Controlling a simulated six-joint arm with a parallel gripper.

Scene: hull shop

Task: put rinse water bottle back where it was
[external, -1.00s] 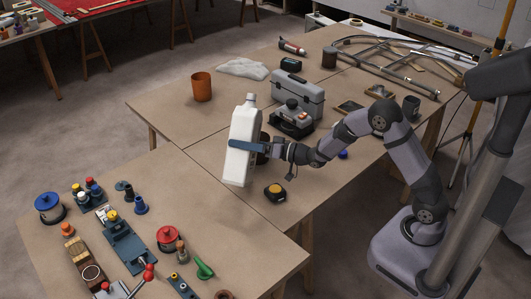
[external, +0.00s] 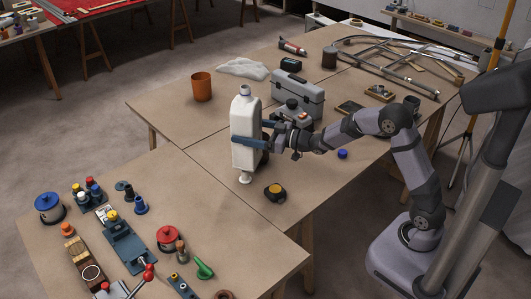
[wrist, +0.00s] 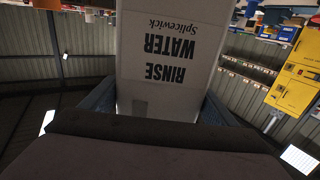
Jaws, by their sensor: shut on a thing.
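The rinse water bottle (external: 245,110) is a tall white jug, held roughly upright by my gripper (external: 254,134). The blue fingers are shut around its sides. Its lower end appears to be above the table, with a small white object (external: 245,178) just below it; I cannot tell whether they touch. In the wrist view the bottle's label (wrist: 165,50) reads "RINSE WATER Splicewick" upside down, between the two fingers (wrist: 160,103). The lower part of the bottle in that view is hidden by my gripper's body.
A black and yellow tape measure (external: 274,193) lies right of the bottle's foot. A dark device (external: 293,115) and a grey toolbox (external: 298,95) stand behind. An orange cup (external: 202,87) is at back left. The near table (external: 190,205) has bare room.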

